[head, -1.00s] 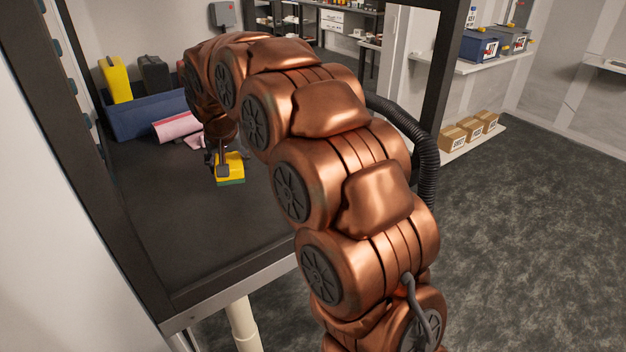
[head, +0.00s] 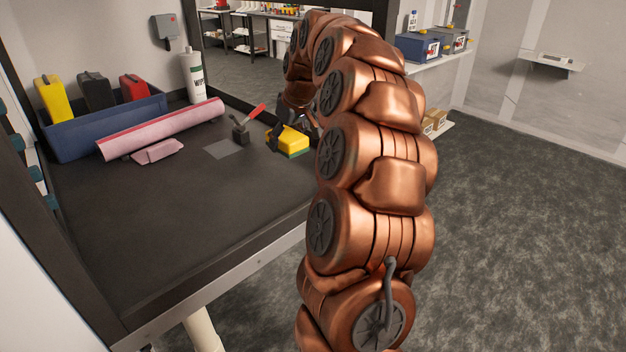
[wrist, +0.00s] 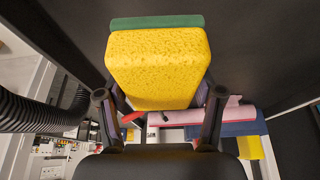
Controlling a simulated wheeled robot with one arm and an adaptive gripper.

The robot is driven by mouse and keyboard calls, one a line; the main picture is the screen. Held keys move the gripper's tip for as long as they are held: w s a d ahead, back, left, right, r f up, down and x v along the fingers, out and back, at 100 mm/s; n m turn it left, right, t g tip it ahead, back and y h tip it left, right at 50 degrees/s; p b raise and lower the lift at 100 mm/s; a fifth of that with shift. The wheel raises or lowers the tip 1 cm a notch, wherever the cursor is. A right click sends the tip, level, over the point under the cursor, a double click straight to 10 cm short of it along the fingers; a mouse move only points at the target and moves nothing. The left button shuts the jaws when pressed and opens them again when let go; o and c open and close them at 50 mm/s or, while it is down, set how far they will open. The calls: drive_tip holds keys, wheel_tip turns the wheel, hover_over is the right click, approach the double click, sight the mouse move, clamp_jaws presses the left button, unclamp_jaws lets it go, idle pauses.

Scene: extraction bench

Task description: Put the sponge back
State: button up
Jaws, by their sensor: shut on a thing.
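The sponge is a yellow block with a green layer. It shows at the right side of the bench in the head view (head: 292,138) and large in the middle of the wrist view (wrist: 158,65). My gripper (wrist: 159,95) is shut on the sponge, with one dark finger on each side of its yellow part. In the head view my gripper (head: 280,136) is partly hidden by the sponge and my arm. The green layer faces down in the head view. I cannot tell exactly how high the sponge is above the bench. A flat grey square (head: 224,149) lies on the bench left of the sponge.
A dark block with a red-handled tool (head: 241,134) stands close left of the sponge. A pink roll (head: 165,128), a folded pink cloth (head: 158,152), a blue bin (head: 95,142) with canisters and a white bottle (head: 193,78) are further left. The bench's front (head: 190,220) is clear.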

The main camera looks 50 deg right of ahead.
hover_over(309, 176)
drive_tip(key=s, duration=0.1)
drive_tip(key=shift+n, duration=0.3)
drive_tip(key=shift+s+f+p, duration=0.1)
drive_tip(key=shift+f+p, duration=1.15)
drive_tip(key=shift+f, duration=3.45)
drive_tip(key=shift+f, duration=0.1)
drive_tip(key=shift+f, duration=0.15)
drive_tip(key=o, duration=1.1)
